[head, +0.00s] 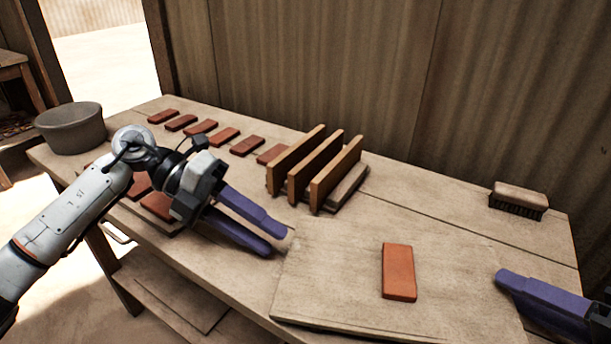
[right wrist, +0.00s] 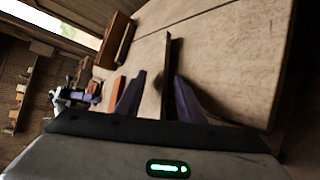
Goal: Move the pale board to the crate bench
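The pale board (head: 335,285) lies flat at the front of the bench, with one orange-red tile (head: 399,272) on it. My left gripper (head: 277,241) is open, its purple fingers apart and their tips close to the board's left edge. I cannot tell if they touch it. My right gripper (head: 506,283) is at the board's right edge, partly cut off by the frame. In the right wrist view its fingers (right wrist: 160,73) are apart, with a thin board edge (right wrist: 167,60) between them and a gap on each side. The tile (right wrist: 117,96) shows past the left finger.
Three upright brown wooden boards (head: 315,170) stand behind the pale board. Several red tiles (head: 225,136) lie in a row along the bench's back, with more behind my left arm. A brush (head: 518,200) lies at the back right. A grey bucket (head: 72,128) stands at the far left.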

